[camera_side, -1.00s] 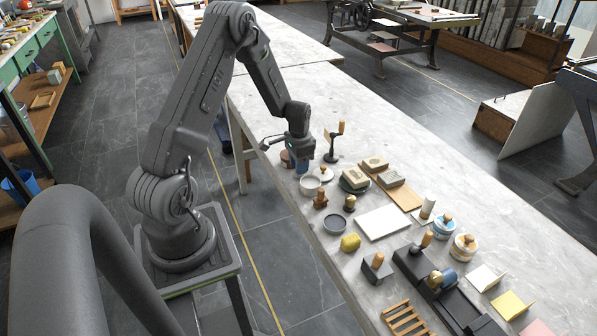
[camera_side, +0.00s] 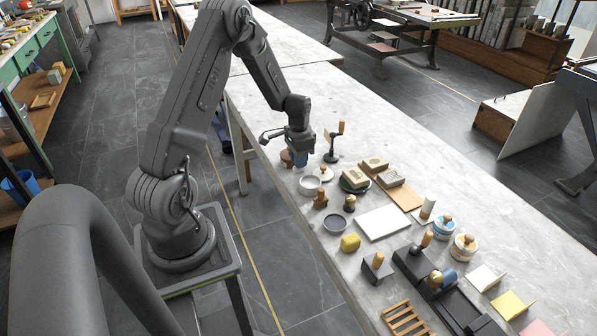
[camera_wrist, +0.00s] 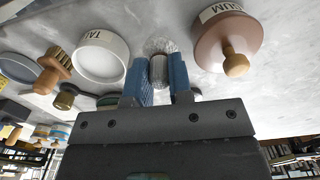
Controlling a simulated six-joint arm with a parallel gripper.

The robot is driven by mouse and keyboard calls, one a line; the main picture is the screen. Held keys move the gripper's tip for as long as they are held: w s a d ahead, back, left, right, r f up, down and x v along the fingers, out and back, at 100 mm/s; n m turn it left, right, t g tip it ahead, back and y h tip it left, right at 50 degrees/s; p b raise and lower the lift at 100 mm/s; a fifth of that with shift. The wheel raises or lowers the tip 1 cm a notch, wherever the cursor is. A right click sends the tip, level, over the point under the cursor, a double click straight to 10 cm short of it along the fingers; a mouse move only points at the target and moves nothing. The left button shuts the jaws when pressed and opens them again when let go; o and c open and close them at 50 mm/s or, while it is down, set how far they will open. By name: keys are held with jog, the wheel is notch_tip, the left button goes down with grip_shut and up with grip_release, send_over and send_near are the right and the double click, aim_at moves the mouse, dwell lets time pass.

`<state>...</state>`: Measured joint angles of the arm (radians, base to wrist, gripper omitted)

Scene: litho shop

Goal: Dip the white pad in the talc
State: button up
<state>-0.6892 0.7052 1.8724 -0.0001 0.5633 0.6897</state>
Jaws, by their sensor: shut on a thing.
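My gripper (camera_wrist: 161,82) is shut, its two blue fingers on either side of the white pad (camera_wrist: 160,47). The pad shows in the wrist view as a pale, fluffy round end beyond a grey cylindrical grip between the fingers. The talc dish (camera_wrist: 101,57) is a round white bowl with a partly cut-off label, just left of the fingers. In the side view my gripper (camera_side: 299,158) is low over the bench's near edge, behind the talc dish (camera_side: 310,184). I cannot make out the pad there.
A reddish-brown lidded gum pot (camera_wrist: 227,42) with a wooden knob stands close on the right. A wooden-handled brush (camera_wrist: 54,68) and small jar (camera_wrist: 65,97) stand left of the dish. A dark stand (camera_side: 332,148) rises behind my gripper. Free bench lies beyond.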

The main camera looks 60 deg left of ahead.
jog(key=shift+r, duration=1.6)
dwell(0.3)
jog(key=d+r, duration=0.4)
jog(key=d, duration=0.3)
send_over(310, 184)
jog(key=shift+w+f, duration=0.1)
jog(key=shift+f, duration=2.7)
jog(key=shift+f, duration=0.6)
notch_tip(310, 184, up, 7)
dwell(0.6)
